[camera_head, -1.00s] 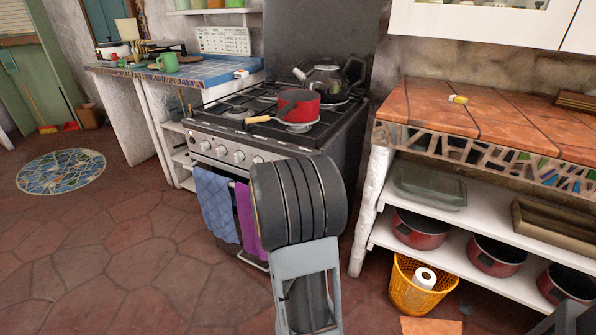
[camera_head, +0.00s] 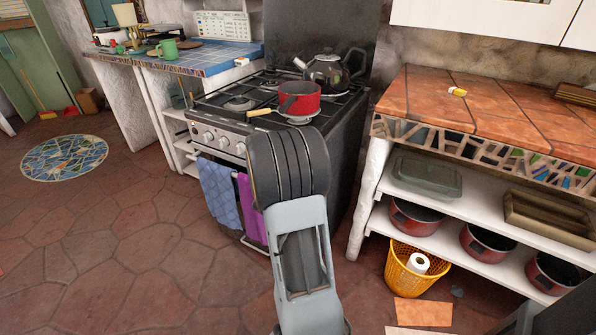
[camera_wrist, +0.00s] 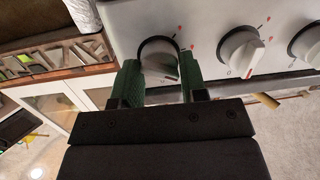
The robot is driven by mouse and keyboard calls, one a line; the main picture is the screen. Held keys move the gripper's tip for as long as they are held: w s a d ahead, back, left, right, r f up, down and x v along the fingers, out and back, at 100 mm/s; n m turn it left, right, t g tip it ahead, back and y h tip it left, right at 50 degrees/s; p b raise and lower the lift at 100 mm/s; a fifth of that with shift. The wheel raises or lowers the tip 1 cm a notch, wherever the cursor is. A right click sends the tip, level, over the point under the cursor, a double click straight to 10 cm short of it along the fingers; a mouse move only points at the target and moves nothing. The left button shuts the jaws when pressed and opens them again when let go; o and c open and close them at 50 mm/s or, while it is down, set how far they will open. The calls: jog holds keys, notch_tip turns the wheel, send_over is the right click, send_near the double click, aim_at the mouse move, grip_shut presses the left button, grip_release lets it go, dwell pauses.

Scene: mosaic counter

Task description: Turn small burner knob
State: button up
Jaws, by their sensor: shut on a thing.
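The stove (camera_head: 270,120) stands at the back middle in the head view, with a row of white knobs (camera_head: 208,137) on its front panel. My arm hides the right end of this row. In the wrist view, one white knob (camera_wrist: 158,58) at the left end of the visible row sits between the two green fingers of my gripper (camera_wrist: 160,76), which is shut on it. A second knob (camera_wrist: 238,50) and part of a third (camera_wrist: 306,42) are to its right, clear of the fingers. Burner symbols are too small to read.
A red pan (camera_head: 299,98) and a kettle (camera_head: 328,72) stand on the stove top. Blue (camera_head: 217,190) and purple (camera_head: 246,205) towels hang on the oven front. A tiled counter (camera_head: 420,100) with shelves stands right, a yellow basket (camera_head: 400,275) below.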

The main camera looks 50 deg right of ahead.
jog(key=shift+s+f, duration=0.1)
jog(key=o, duration=0.9)
jog(key=v, duration=1.3)
jog(key=shift+a+p, duration=0.4)
jog(key=shift+p, duration=0.05)
jog(key=shift+c, duration=0.3)
grip_shut()
dwell(0.6)
